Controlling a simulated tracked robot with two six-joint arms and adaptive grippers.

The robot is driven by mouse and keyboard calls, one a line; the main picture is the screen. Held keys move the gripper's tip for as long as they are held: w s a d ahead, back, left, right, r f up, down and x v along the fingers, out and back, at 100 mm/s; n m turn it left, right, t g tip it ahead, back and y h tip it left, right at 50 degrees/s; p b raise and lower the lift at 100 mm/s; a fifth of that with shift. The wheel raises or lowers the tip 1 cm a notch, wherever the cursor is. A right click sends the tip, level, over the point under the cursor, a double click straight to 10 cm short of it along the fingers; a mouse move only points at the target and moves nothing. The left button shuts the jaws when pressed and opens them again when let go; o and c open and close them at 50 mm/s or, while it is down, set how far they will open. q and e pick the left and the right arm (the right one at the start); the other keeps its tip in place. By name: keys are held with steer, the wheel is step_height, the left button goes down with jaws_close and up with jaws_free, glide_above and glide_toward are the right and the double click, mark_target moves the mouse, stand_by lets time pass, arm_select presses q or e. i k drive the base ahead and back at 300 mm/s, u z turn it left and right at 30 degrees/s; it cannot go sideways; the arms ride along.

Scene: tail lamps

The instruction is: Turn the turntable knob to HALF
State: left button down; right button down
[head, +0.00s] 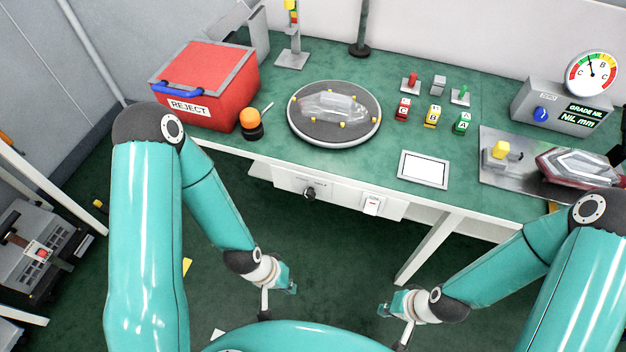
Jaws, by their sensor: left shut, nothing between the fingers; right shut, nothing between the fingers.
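The turntable knob (309,193) is a small dark round knob on the white front panel (340,195) under the table's front edge. Its markings are too small to read, so I cannot tell its setting. The round grey turntable (335,141) sits on the bench above it, with a clear lamp cover (333,106) among several yellow pegs. My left gripper (291,288) is shut and empty, below and left of the knob. My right gripper (384,310) is shut and empty, below and right of the knob. Both are apart from the panel.
A white switch (372,204) sits right of the knob. A red reject bin (205,78) and an orange-topped beacon (250,122) stand at left. Lettered blocks (432,117), a white tablet (423,169), a red lamp (580,168) and a gauge box (560,107) are at right.

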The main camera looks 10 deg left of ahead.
mark_target(309, 194)
steer(key=z, duration=0.8)
steer(key=k, duration=1.65)
steer(key=u, duration=0.7)
steer(key=i, duration=1)
steer(key=z, duration=0.05)
